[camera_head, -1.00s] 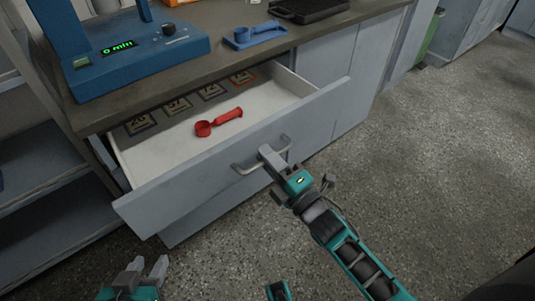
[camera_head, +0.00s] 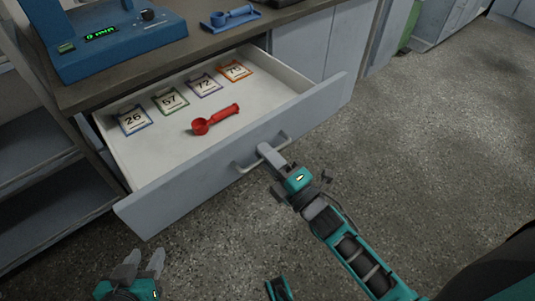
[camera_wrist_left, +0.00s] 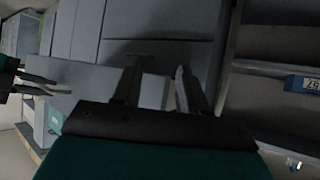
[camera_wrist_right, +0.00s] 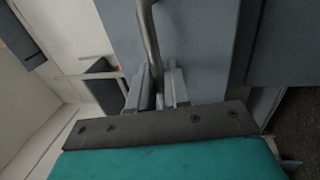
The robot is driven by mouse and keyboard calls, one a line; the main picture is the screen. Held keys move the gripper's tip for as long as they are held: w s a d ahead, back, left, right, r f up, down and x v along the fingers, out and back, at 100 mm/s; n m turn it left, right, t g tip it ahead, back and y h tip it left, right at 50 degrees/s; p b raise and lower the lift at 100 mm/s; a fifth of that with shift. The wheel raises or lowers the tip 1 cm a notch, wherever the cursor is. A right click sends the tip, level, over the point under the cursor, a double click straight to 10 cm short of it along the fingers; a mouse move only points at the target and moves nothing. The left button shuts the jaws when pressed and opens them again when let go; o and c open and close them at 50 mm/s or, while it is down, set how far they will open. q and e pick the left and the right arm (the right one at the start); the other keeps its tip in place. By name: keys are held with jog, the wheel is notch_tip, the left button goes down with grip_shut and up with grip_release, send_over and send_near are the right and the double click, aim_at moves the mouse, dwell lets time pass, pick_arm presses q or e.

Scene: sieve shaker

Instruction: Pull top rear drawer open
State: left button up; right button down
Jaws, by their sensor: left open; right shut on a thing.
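The top drawer (camera_head: 240,152) stands well open in the head view, with its grey front facing me. Its bar handle (camera_head: 243,168) is mounted on that front. My right gripper (camera_head: 268,155) is shut on the handle, and the right wrist view shows the metal bar (camera_wrist_right: 150,45) running between its fingers (camera_wrist_right: 158,92). My left gripper (camera_head: 143,262) is open and empty, low at the left, apart from the drawer. Its spread fingers (camera_wrist_left: 158,88) also show in the left wrist view.
Inside the drawer lie a red scoop (camera_head: 215,118) and several numbered cards, one marked 26 (camera_head: 133,120). A blue device (camera_head: 115,40) and a blue spoon-like item on a tray (camera_head: 229,17) stand on the counter (camera_head: 90,92). Open shelves (camera_head: 38,190) are at the left. The floor (camera_head: 430,130) at right is clear.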

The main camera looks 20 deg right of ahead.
jog(key=c, duration=1.3)
grip_release()
jog(key=p+v, duration=0.1)
jog(key=v, duration=1.1)
jog(key=shift+s+d+f, duration=0.1)
jog(key=shift+s+d, duration=0.05)
jog(key=shift+s, duration=0.25)
